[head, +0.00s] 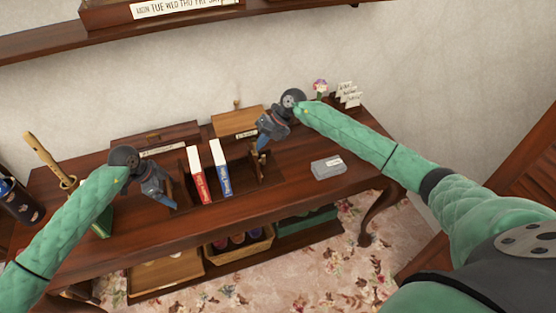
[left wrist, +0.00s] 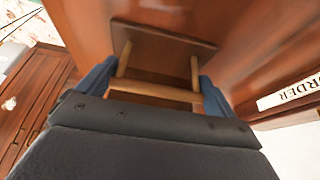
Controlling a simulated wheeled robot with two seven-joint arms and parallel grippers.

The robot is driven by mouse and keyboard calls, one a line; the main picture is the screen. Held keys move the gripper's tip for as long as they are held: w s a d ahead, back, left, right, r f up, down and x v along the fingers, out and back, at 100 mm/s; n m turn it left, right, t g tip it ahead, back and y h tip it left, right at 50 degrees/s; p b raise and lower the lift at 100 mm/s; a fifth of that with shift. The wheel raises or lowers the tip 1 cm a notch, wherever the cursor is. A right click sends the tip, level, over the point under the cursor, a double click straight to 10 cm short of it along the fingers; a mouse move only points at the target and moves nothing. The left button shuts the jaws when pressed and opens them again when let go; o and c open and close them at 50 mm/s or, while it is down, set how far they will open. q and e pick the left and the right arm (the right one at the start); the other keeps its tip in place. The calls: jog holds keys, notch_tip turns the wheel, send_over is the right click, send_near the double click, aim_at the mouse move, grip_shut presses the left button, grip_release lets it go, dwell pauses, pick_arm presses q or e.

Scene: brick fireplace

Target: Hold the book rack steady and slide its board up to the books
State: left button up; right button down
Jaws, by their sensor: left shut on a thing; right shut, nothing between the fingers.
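The book rack (head: 168,183) stands on the dark wooden table, with two upright books, one red and white (head: 197,176) and one blue and white (head: 220,168). Its upright board (head: 257,172) stands to the right of the books, with a gap between. My left gripper (head: 166,199) is shut on the rack's left end. The left wrist view shows light wooden bars (left wrist: 155,90) and a dark panel between the blue fingers (left wrist: 155,75). My right gripper (head: 262,146) is shut and empty, just above the board; whether it touches it is unclear.
A grey box (head: 328,167) lies on the table to the right, with bare tabletop around it. Wooden boxes (head: 238,121) stand behind the rack. A shelf (head: 60,45) runs above.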

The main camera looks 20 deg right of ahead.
jog(key=shift+a, duration=0.45)
jog(key=shift+a, duration=1.95)
jog(key=shift+s+a, duration=0.1)
jog(key=shift+a, duration=3.85)
jog(key=shift+s+a, duration=0.1)
jog(key=shift+a, duration=2)
